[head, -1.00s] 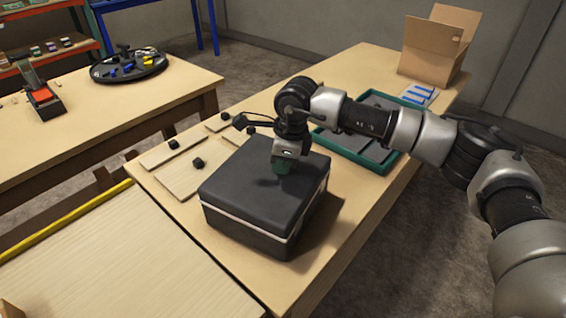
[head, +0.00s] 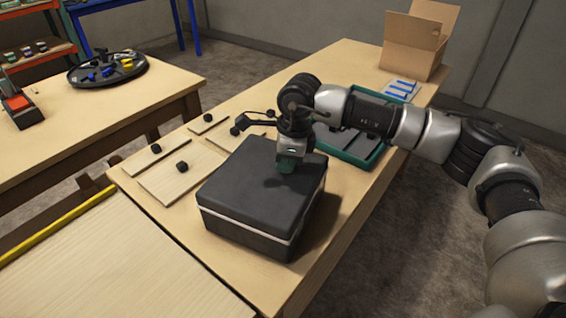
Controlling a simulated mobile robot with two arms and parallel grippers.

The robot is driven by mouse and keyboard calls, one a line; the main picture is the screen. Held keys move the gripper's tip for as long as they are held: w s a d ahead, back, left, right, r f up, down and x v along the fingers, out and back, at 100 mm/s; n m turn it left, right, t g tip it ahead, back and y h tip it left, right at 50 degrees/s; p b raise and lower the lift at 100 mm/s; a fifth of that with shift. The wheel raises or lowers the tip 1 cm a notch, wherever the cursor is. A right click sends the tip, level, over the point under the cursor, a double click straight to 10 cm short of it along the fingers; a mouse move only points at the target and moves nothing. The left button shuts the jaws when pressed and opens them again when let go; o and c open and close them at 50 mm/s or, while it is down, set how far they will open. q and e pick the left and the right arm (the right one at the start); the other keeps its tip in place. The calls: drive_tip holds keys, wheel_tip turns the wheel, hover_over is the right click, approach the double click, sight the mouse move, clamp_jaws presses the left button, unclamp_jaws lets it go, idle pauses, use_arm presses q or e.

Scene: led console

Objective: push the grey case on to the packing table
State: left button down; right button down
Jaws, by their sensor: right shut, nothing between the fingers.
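The grey case (head: 250,198) is a dark, closed box with a pale seam around its side. It lies flat on the packing table (head: 226,263), the wooden table with the cardboard box at its far end. My right gripper (head: 286,169) points down over the rear right part of the lid, shut and empty. Its tips are at or just above the lid; I cannot tell whether they touch. My left gripper is not in view.
Thin wooden boards with black knobs (head: 182,167) lie left of the case. A green-rimmed tray (head: 362,164) is behind my right arm, and an open cardboard box (head: 412,57) stands at the far end. A pale surface with a yellow edge (head: 62,222) adjoins at lower left.

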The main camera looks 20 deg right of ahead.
drive_tip(key=s+d+b, duration=0.2)
drive_tip(key=s+d, duration=0.2)
drive_tip(key=d, duration=0.6)
drive_tip(key=shift+s+d+r, duration=0.25)
drive_tip(key=shift+d, duration=0.1)
